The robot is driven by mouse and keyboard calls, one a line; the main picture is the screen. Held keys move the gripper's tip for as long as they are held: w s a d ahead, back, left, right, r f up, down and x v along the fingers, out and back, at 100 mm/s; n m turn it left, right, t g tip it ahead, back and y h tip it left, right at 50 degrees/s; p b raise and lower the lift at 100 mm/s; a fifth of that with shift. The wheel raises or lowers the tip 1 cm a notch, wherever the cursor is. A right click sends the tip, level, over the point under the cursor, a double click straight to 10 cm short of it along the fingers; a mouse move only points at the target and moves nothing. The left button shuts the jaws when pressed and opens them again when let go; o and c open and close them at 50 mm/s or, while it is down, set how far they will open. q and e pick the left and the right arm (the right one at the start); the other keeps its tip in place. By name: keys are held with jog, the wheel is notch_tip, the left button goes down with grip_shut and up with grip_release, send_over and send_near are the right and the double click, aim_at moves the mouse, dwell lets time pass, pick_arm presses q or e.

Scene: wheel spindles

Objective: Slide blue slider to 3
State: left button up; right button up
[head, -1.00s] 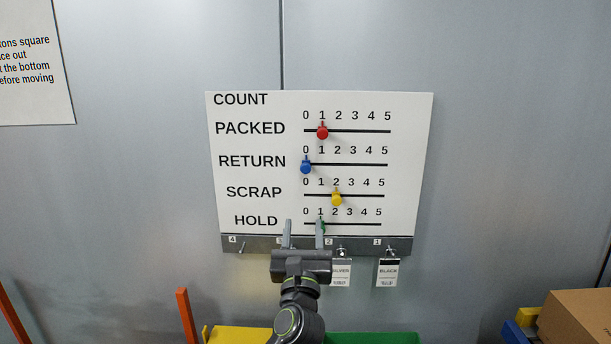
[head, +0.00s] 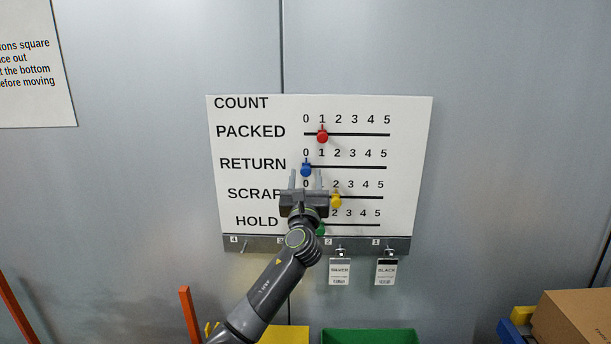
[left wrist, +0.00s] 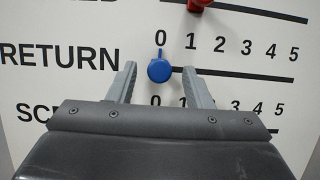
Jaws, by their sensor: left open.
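The blue slider (head: 306,170) is on the RETURN track (head: 350,167), at the 0 mark on its left end. My left gripper (head: 305,178) is open, just below the blue slider in the head view. In the left wrist view the blue slider (left wrist: 159,70) shows between the tips of the two open fingers (left wrist: 160,80), with a gap on each side. The RETURN scale numbers 0 to 5 run to the right above the track. My right gripper is in neither view.
The red slider (head: 322,136) is at 1 on the PACKED row above. The yellow slider (head: 336,200) is near 2 on SCRAP below, close to my gripper. The green slider (head: 320,229) on HOLD is partly hidden. Tags hang from hooks under the board (head: 420,150).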

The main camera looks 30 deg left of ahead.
pick_arm(q)
jog(key=shift+w+a+r, duration=0.15)
jog(key=shift+w, duration=0.1)
jog(key=shift+c, duration=0.4)
grip_shut()
jog(key=w+d+b, duration=0.1)
jog(key=w+d, duration=0.1)
jog(key=d, duration=0.1)
jog(key=w+d+b, duration=0.1)
jog(key=w+d, duration=0.1)
jog(key=d, duration=0.2)
jog(key=w+d+b, duration=0.1)
jog(key=w+d, duration=0.1)
jog(key=d, duration=0.1)
jog(key=shift+w+d, duration=0.15)
jog(key=shift+o, duration=0.4)
grip_release()
